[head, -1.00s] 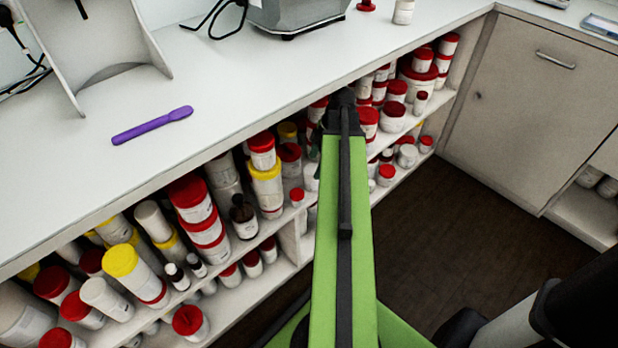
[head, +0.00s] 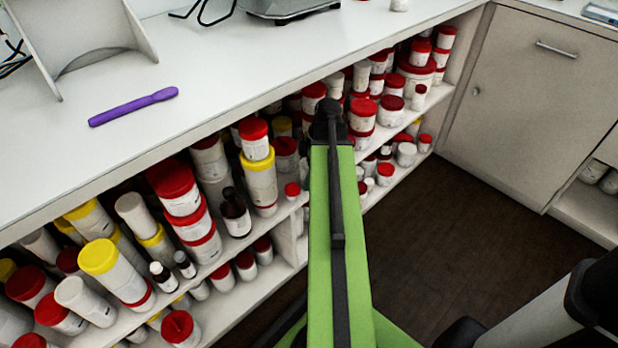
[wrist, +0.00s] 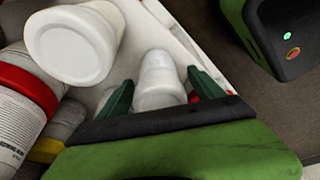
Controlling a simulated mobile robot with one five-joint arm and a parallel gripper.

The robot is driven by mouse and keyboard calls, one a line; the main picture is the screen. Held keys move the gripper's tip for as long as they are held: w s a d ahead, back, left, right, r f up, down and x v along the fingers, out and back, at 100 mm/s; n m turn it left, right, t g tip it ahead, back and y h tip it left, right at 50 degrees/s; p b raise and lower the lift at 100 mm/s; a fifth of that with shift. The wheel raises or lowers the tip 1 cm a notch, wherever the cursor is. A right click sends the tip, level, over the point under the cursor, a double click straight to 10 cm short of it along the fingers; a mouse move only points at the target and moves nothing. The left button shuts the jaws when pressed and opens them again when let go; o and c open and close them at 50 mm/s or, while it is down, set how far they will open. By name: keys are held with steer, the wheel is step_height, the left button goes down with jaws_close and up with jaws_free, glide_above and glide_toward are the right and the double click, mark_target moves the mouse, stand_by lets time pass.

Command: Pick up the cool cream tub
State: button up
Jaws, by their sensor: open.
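My gripper (wrist: 162,92) is open in the wrist view, with one dark green fingertip on each side. A small white container (wrist: 160,78) shows between the fingertips, and I cannot tell whether they touch it. A larger white tub (wrist: 72,42) is at upper left, outside the fingers. No readable label shows which container is the cool cream tub. In the head view my green arm reaches toward the shelves, and the gripper itself is hidden.
Shelves (head: 284,268) under the white worktop (head: 235,62) are crowded with red-lidded, yellow-lidded and white containers. A purple spatula (head: 133,106) lies on the worktop. A cabinet door (head: 530,105) stands at right. Dark floor (head: 430,230) is clear in front of it.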

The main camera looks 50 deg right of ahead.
steer(key=shift+r, duration=0.1)
steer(key=c, duration=1.5)
